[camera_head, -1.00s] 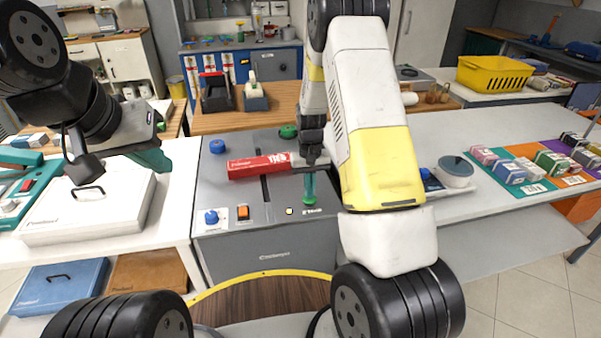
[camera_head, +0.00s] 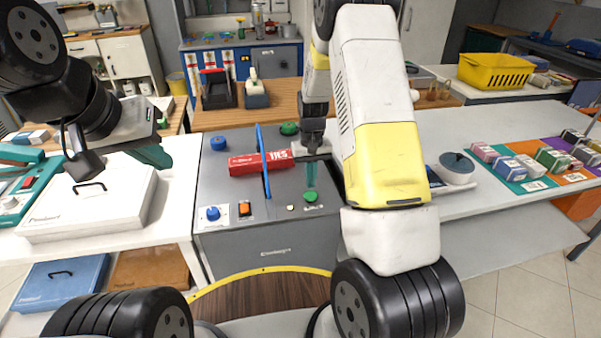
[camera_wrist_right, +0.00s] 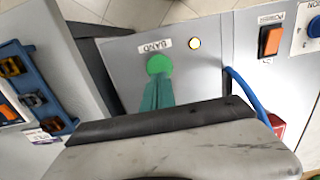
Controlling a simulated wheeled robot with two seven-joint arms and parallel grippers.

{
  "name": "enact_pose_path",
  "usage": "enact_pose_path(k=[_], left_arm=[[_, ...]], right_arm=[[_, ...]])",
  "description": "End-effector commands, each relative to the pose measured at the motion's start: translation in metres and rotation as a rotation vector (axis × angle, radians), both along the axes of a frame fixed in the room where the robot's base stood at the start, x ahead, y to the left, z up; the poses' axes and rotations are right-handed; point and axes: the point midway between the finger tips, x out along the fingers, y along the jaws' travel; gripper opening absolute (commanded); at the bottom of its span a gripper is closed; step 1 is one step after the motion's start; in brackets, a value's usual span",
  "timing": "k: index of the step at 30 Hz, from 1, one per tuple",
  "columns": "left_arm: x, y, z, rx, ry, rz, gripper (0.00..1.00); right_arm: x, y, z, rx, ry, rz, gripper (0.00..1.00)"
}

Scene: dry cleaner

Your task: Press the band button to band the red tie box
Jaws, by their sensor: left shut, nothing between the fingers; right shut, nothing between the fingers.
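The red tie box (camera_head: 246,164) lies on the grey banding machine (camera_head: 225,185), and a blue band (camera_head: 263,150) now stands in an arch over it. The green band button (camera_head: 310,196) is on the machine's front panel; it also shows in the right wrist view (camera_wrist_right: 159,64), below the BAND label. My right gripper (camera_head: 311,184) is shut, pointing down just above the button; in the right wrist view its green fingers (camera_wrist_right: 158,84) overlap the button's edge, and I cannot tell if they touch it. My left gripper (camera_head: 160,160) is shut and empty over the white case.
The panel also has an orange power switch (camera_head: 245,209), a blue knob (camera_head: 213,213) and a small lamp (camera_head: 290,208). A white case (camera_head: 85,205) lies on the left table. Small boxes (camera_head: 510,169) and a yellow basket (camera_head: 495,70) are on the right.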

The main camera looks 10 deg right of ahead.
Motion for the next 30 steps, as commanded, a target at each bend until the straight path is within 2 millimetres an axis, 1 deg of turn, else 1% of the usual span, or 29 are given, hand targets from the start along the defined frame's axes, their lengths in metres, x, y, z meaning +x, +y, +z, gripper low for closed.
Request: enact_pose_path(k=[1,6,9,12,18,28,30], left_arm=[[0.0,0.0,0.0,0.0,0.0,0.0,0.0],[0.0,0.0,0.0,0.0,0.0,0.0,0.0],[0.0,0.0,0.0,0.0,0.0,0.0,0.0],[0.0,0.0,0.0,0.0,0.0,0.0,0.0],[0.0,0.0,0.0,0.0,0.0,0.0,0.0],[0.0,0.0,0.0,0.0,0.0,0.0,0.0],[0.0,0.0,0.0,0.0,0.0,0.0,0.0]], right_arm=[[0.003,0.0,0.015,0.0,-0.008,0.0,0.0],[0.006,-0.001,0.057,0.0,-0.008,0.0,0.0],[0.007,0.0,0.076,0.0,-0.008,0.0,0.0],[0.008,-0.001,0.091,0.0,-0.007,0.0,0.0],[0.009,-0.001,0.104,-0.001,-0.006,0.001,0.0],[0.008,-0.001,0.105,0.0,-0.006,0.0,0.0],[0.006,-0.001,0.11,0.004,-0.013,-0.001,0.0]])
